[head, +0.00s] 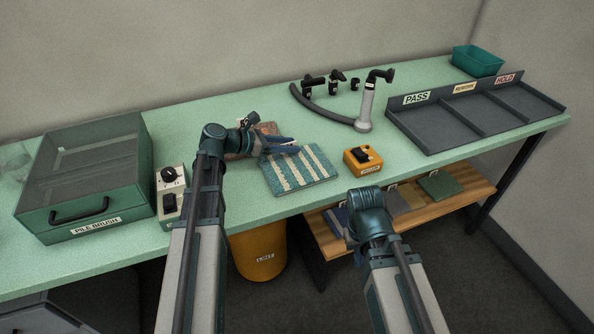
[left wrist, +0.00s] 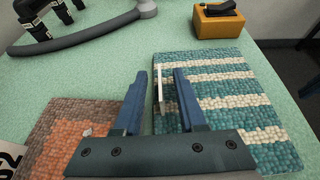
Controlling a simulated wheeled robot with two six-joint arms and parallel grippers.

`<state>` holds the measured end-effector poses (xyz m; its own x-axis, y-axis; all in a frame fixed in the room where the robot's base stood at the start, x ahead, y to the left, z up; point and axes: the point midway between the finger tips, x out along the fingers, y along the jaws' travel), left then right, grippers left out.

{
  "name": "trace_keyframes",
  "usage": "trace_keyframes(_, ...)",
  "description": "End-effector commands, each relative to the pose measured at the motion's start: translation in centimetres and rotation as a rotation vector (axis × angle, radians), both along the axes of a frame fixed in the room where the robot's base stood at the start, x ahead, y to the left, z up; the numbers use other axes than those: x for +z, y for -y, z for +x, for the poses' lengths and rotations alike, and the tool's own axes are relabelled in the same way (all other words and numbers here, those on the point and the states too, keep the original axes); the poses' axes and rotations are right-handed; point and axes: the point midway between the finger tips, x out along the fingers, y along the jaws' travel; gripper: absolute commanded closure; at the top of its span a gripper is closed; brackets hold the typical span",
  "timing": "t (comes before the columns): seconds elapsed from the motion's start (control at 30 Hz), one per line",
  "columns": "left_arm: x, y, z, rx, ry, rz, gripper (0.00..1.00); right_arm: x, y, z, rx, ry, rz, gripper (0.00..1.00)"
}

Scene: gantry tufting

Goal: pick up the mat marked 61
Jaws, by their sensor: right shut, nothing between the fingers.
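A teal mat with cream stripes (head: 305,172) lies on the green bench; it also shows in the left wrist view (left wrist: 225,75). A thin pale tag (left wrist: 160,88) stands at its left edge, seen edge-on, so no number is readable. My left gripper (head: 290,145) is low over this edge. In the left wrist view its blue fingers (left wrist: 158,95) are apart, one each side of the tag. A brown and orange mat (left wrist: 70,135) lies to the left; its tag (left wrist: 10,160) is cut off and seems to end in 2. My right gripper (head: 360,250) hangs past the front edge, shut, mostly hidden.
An orange switch box (head: 362,159) stands right of the striped mat. A suction arm (head: 365,110) and hose are behind. A green drawer box (head: 90,180) is at left, a divided tray (head: 470,125) at right. A wooden shelf (head: 465,192) below holds several mats.

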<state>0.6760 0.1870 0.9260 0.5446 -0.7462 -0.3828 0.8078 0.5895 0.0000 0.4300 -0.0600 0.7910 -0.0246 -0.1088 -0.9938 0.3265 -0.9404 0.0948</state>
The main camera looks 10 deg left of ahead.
Motion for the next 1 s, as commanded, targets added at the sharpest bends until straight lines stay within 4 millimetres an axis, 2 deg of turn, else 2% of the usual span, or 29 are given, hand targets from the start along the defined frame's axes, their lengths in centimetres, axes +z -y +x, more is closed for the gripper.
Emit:
trace_keyframes(0.2, -0.04, 0.19, 0.13, 0.0, 0.0, 0.0, 0.6, -0.04, 0.0, 0.0, 0.0, 0.0, 0.0, 1.0)
trace_keyframes(0.27, -0.04, 0.19, 0.13, 0.0, 0.0, 0.0, 0.69, -0.04, 0.0, 0.0, 0.0, 0.0, 0.0, 1.0)
trace_keyframes(0.43, -0.03, 0.18, 0.12, 0.0, 0.0, 0.0, 1.0, -0.04, 0.0, 0.0, 0.0, 0.0, 0.0, 1.0)
trace_keyframes(1.0, -0.04, 0.17, 0.11, 0.0, 0.0, 0.0, 1.0, -0.04, 0.0, 0.0, 0.0, 0.0, 0.0, 1.0)
